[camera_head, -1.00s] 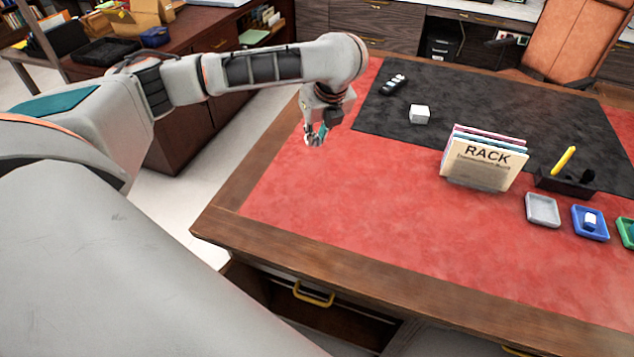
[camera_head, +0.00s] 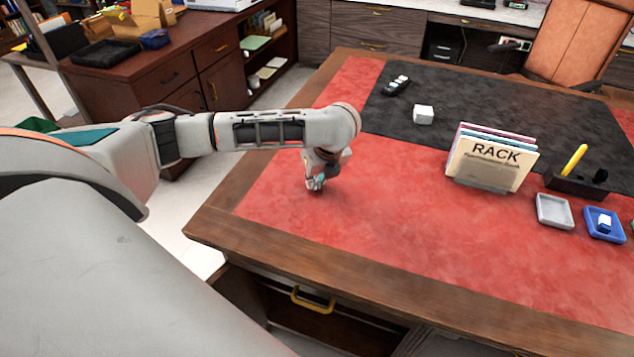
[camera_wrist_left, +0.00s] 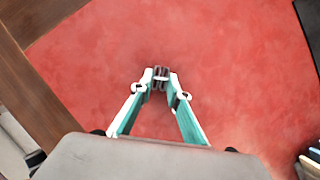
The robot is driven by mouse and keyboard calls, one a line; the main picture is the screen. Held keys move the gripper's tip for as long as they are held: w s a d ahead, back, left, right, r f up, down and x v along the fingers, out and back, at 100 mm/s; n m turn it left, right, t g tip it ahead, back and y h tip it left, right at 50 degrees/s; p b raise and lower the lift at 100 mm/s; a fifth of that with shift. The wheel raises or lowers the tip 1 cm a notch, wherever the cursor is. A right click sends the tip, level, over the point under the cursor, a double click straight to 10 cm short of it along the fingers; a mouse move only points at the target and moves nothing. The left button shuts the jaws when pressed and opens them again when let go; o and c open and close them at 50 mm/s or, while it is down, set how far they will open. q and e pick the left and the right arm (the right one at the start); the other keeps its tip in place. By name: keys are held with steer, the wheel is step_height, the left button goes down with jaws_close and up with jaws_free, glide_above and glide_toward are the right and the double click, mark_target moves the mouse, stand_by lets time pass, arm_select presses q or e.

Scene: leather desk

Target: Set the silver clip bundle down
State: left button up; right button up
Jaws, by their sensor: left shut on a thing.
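My left gripper (camera_head: 315,184) is low over the red part of the desk top, near its left edge. In the left wrist view my left gripper (camera_wrist_left: 161,82) is shut on the silver clip bundle (camera_wrist_left: 161,72), a small grey piece between the fingertips. In the head view the bundle is too small and too covered by the fingers to make out. I cannot tell whether it touches the desk. My right gripper is not in view.
The red surface (camera_head: 370,215) around the left gripper is clear. To the right stand a file rack (camera_head: 490,160), a pen holder (camera_head: 578,184), a grey tray (camera_head: 554,211) and a blue tray (camera_head: 604,225). A white block (camera_head: 423,115) and a dark remote-like object (camera_head: 396,86) lie on the black mat (camera_head: 480,105).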

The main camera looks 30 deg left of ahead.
arm_select(q)
steer(key=shift+f, duration=0.2)
steer(key=o, duration=0.9)
steer(key=shift+o, duration=0.2)
